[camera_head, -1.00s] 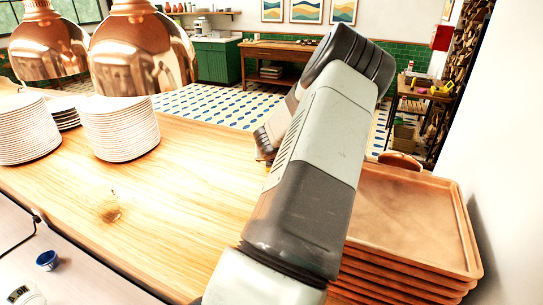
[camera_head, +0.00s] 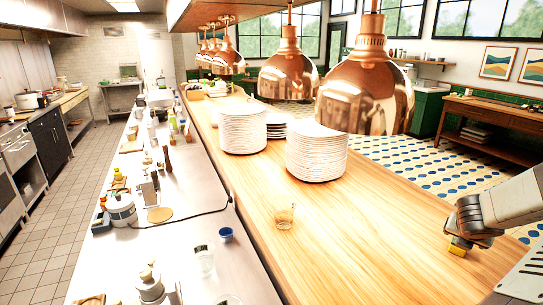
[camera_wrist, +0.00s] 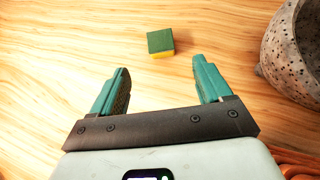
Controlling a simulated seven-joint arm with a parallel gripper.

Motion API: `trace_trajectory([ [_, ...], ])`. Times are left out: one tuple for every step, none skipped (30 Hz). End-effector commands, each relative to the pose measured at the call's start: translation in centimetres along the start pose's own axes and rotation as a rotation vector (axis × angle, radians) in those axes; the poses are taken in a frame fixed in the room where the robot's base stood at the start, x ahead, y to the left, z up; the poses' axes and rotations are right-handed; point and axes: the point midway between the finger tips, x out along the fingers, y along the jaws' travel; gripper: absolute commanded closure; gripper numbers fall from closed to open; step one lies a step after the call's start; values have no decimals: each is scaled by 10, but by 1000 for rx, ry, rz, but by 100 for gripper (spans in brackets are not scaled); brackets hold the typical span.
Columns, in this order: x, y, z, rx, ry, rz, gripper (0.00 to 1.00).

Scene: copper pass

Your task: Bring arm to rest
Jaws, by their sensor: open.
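My gripper (camera_wrist: 160,68) is open in the wrist view, with nothing between its two teal fingers. It points at the wooden counter (camera_wrist: 50,50). A small sponge (camera_wrist: 160,42), green on top and yellow below, lies on the counter just beyond the fingertips, apart from them. In the head view my arm comes in from the right edge over the counter (camera_head: 350,230). The dark gripper end (camera_head: 470,222) shows there, with the yellow of the sponge (camera_head: 459,250) beside it; the fingers are hard to make out.
A speckled stone bowl (camera_wrist: 300,50) stands close to the right of the gripper. A small glass (camera_head: 285,216) stands on the counter. Plate stacks (camera_head: 316,155) stand under low copper lamps (camera_head: 366,90). The counter between glass and gripper is clear.

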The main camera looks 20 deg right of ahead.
Motion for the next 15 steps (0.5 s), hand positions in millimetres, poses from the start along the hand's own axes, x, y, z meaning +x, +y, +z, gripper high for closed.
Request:
trace_trajectory([
  [0, 3, 0, -7, 0, 4, 22],
  [-1, 7, 1, -18, 1, 11, 22],
  [-3, 16, 1, -42, 1, 24, 22],
  [-4, 26, 2, -69, 2, 39, 22],
  [-7, 38, 2, -103, 3, 59, 22],
  [-12, 59, 3, -160, 5, 90, 22],
  [-16, 77, 3, -212, 7, 119, 22],
  [-22, 97, 2, -269, 9, 151, 22],
  [-31, 125, -1, -353, 13, 196, 22],
  [-40, 147, -3, -419, 15, 232, 22],
  [-49, 167, -6, -486, 17, 267, 22],
  [-62, 194, -11, -572, 19, 312, 22],
  [-73, 213, -15, -637, 21, 347, 22],
  [-84, 231, -20, -700, 23, 380, 22],
  [-100, 254, -28, -785, 24, 424, 22],
])
